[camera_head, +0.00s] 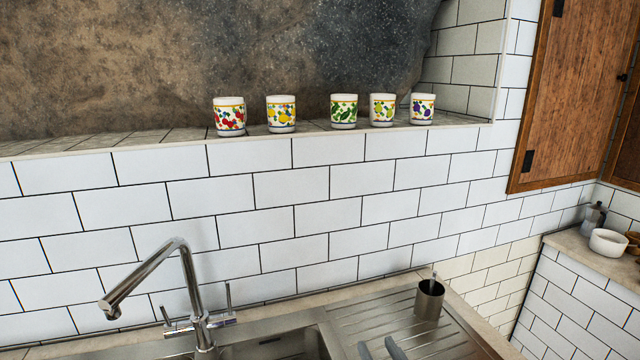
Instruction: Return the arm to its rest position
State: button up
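Two small grey rounded shapes (395,349) poke in at the bottom edge, over the steel drainboard. They may be the tips of my gripper or items lying on the drainboard; I cannot tell which. No other part of my arm shows clearly, and nothing is seen held.
Several patterned cups (281,115) stand in a row on the tiled ledge (170,137). Below are a chrome tap (187,270), a sink with a drainboard (375,318) and a metal holder (429,300). A wooden cabinet (575,90) and a white bowl (607,242) are at right.

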jog(key=s+d+f+h, duration=0.1)
jog(key=s+d, duration=0.2)
jog(key=s, duration=1.1)
jog(key=s+d+f+m+g+h+b, duration=0.1)
jog(key=s+d+f, duration=0.1)
jog(key=s, duration=1.2)
jog(key=s+d+f+m+h+b, duration=0.1)
jog(key=s+d, duration=0.3)
jog(key=s, duration=1)
jog(key=shift+s+f+g, duration=0.3)
jog(key=shift+s+f, duration=0.05)
